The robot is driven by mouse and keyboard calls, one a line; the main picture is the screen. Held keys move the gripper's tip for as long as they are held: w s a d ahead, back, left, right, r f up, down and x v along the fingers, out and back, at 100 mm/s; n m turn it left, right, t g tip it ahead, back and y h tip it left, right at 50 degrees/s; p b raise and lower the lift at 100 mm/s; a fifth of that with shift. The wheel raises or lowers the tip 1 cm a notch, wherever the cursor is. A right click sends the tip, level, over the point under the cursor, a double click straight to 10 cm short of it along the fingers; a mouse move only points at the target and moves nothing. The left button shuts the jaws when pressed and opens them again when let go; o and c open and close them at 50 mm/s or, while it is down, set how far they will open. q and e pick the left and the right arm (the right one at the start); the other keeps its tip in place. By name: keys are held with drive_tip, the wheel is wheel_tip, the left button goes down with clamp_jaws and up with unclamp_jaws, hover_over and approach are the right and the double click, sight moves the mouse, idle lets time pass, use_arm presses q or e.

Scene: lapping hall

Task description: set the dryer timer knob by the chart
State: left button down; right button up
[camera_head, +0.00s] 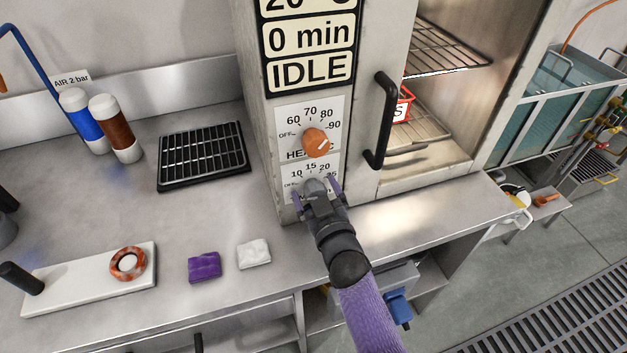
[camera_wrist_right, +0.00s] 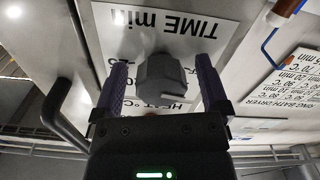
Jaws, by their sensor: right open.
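The dryer (camera_head: 262,150) shows a display (camera_head: 309,38) reading 0 min and IDLE. Below it is an orange heat knob (camera_head: 315,142) with a white pointer mark, on a dial marked 60 to 90. The grey timer knob (camera_head: 317,186) is on the lower dial, partly hidden by my right gripper. In the right wrist view the timer knob (camera_wrist_right: 165,80) stands between the two purple fingers of my open right gripper (camera_wrist_right: 162,75), with gaps on both sides. I cannot tell its setting. A chart (camera_wrist_right: 282,92) with °C and min values is partly visible there. My left gripper is not in view.
The dryer's black door handle (camera_head: 380,120) is just right of the dials. A black rack (camera_head: 203,155), a purple block (camera_head: 204,267) and a white block (camera_head: 254,254) lie on the steel bench.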

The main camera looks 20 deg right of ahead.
drive_tip(key=shift+s+r, duration=0.1)
drive_tip(key=shift+s, duration=0.15)
drive_tip(key=shift+c, duration=1.1)
drive_tip(key=c, duration=1.1)
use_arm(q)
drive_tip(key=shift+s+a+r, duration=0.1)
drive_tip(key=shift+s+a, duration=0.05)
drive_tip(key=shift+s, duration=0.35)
use_arm(e)
drive_tip(key=shift+o, duration=0.2)
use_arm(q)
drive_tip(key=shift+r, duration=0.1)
use_arm(e)
drive_tip(key=shift+m, duration=0.3)
drive_tip(key=shift+m+p, duration=0.4)
drive_tip(key=shift+m, duration=0.2)
drive_tip(key=shift+m+p, duration=0.4)
drive_tip(key=shift+m, duration=0.7)
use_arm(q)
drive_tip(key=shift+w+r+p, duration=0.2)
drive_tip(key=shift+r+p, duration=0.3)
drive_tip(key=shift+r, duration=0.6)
use_arm(e)
drive_tip(key=shift+m, duration=1.8)
